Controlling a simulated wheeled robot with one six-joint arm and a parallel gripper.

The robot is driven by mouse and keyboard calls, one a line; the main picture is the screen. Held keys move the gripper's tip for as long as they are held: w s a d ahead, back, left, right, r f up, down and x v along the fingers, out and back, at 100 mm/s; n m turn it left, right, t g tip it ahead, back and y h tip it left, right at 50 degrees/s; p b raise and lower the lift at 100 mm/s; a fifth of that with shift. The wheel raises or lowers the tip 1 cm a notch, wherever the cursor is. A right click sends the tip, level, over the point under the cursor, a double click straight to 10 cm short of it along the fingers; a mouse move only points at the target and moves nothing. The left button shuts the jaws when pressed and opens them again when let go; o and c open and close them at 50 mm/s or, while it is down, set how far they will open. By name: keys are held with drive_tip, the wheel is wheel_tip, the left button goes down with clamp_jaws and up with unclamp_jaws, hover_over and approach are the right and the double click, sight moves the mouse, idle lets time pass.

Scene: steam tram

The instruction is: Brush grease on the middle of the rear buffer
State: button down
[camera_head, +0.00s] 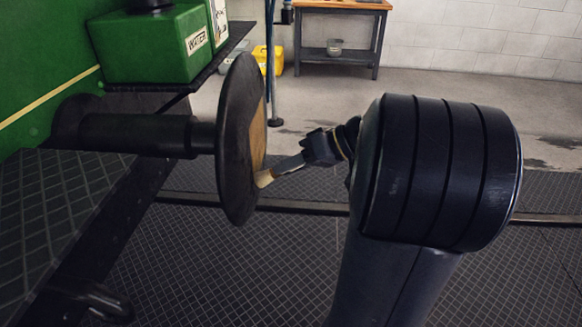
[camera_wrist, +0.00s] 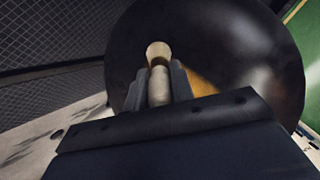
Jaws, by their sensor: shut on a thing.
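The rear buffer (camera_head: 236,150) is a dark round disc seen almost edge-on in the head view, on a thick shaft to its left. A yellow-brown patch (camera_head: 258,128) lies on its face. My gripper (camera_head: 308,153) is shut on a brush (camera_head: 287,166) to the right of the disc. The pale bristle end (camera_head: 264,179) is at the lower part of the face, below the patch; I cannot tell whether it touches. In the wrist view, the brush (camera_wrist: 158,52) stands between the fingers (camera_wrist: 163,72) before the dark face (camera_wrist: 245,55), with the patch (camera_wrist: 200,82) partly hidden.
The green tram side and a green water box (camera_head: 150,45) on a dark shelf are at upper left. A thin upright post (camera_head: 272,70) stands behind the buffer. A wooden-topped bench (camera_head: 340,22) and a yellow container (camera_head: 262,60) are farther back.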

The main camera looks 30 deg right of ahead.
drive_tip(key=shift+w+d+p, duration=0.85)
drive_tip(key=shift+w+d, duration=1.15)
drive_tip(key=shift+w, duration=1)
drive_tip(key=shift+s+a+b, duration=0.4)
drive_tip(key=shift+s+a, duration=0.35)
drive_tip(key=shift+s, duration=0.35)
drive_tip(key=shift+s+a+b, duration=0.45)
drive_tip(key=shift+s+a, duration=0.3)
drive_tip(key=shift+s, duration=0.3)
drive_tip(key=shift+s+a+b, duration=0.4)
drive_tip(key=shift+s+a, duration=0.35)
drive_tip(key=shift+s, duration=0.35)
drive_tip(key=shift+d, duration=0.15)
drive_tip(key=shift+s+d, duration=0.55)
drive_tip(key=shift+d, duration=0.25)
drive_tip(key=shift+s+d, duration=0.6)
drive_tip(key=shift+d, duration=0.2)
drive_tip(key=shift+s+d, duration=0.55)
drive_tip(key=shift+d, duration=0.25)
drive_tip(key=shift+s+d+p, duration=0.2)
drive_tip(key=shift+s+d, duration=0.2)
drive_tip(key=shift+d, duration=0.25)
drive_tip(key=shift+s+d+p, duration=0.15)
drive_tip(key=shift+s+d, duration=0.25)
drive_tip(key=shift+d, duration=0.2)
